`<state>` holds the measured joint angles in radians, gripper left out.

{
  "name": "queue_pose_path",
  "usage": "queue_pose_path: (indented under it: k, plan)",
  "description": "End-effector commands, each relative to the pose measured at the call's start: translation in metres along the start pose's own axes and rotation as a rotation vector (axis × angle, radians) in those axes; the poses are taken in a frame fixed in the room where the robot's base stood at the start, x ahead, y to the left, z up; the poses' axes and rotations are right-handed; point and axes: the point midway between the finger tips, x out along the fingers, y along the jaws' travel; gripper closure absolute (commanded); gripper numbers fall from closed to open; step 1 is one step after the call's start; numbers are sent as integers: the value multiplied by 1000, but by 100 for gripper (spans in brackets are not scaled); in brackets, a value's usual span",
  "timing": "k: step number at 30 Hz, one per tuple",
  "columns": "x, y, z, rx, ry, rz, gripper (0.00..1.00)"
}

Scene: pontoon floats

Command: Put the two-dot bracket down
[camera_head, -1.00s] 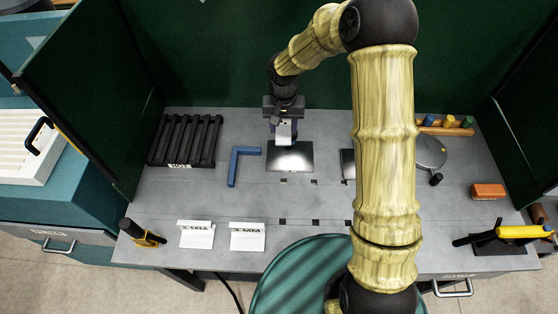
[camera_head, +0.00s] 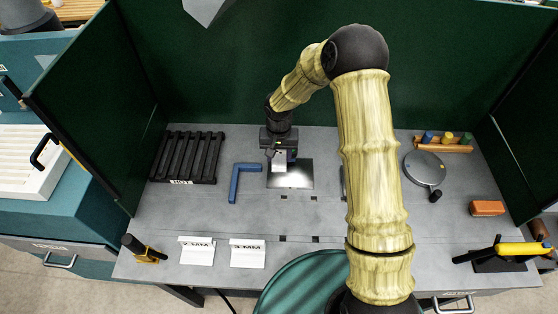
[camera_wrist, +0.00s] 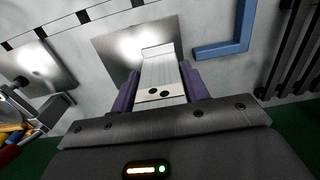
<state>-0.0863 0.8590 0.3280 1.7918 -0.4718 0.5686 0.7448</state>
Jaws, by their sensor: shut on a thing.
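The two-dot bracket (camera_wrist: 163,78) is a pale metal piece with two dark dots near my gripper's end. My gripper (camera_wrist: 158,88) has purple fingers, one on each side of the bracket, and is shut on it. In the head view the gripper (camera_head: 279,159) is low over the left edge of a shiny metal plate (camera_head: 297,176), with the bracket just under it. In the wrist view the bracket's far end overlaps the plate (camera_wrist: 112,52). I cannot tell whether the bracket touches the plate.
A blue L-shaped square (camera_head: 235,185) lies just left of the plate. A black slatted rack marked HOT (camera_head: 187,157) is farther left. Two white label stands (camera_head: 247,254) are at the front. A round grey disc (camera_head: 424,168) and an orange block (camera_head: 486,208) are on the right.

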Motion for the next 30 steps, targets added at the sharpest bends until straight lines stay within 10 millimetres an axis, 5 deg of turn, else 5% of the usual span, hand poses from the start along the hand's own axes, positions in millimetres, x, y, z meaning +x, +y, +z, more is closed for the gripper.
queue_pose_path:
  k: [7, 15, 27, 28, 30]
  plan:
    - [4, -1, 0, -1, -1, 0, 82]
    - [35, -1, 1, -2, -2, 0, 82]
    - [41, -1, 0, -1, 0, 0, 82]
    - [40, 0, 0, -1, 0, 0, 49]
    - [40, 0, 0, -1, 0, 0, 35]
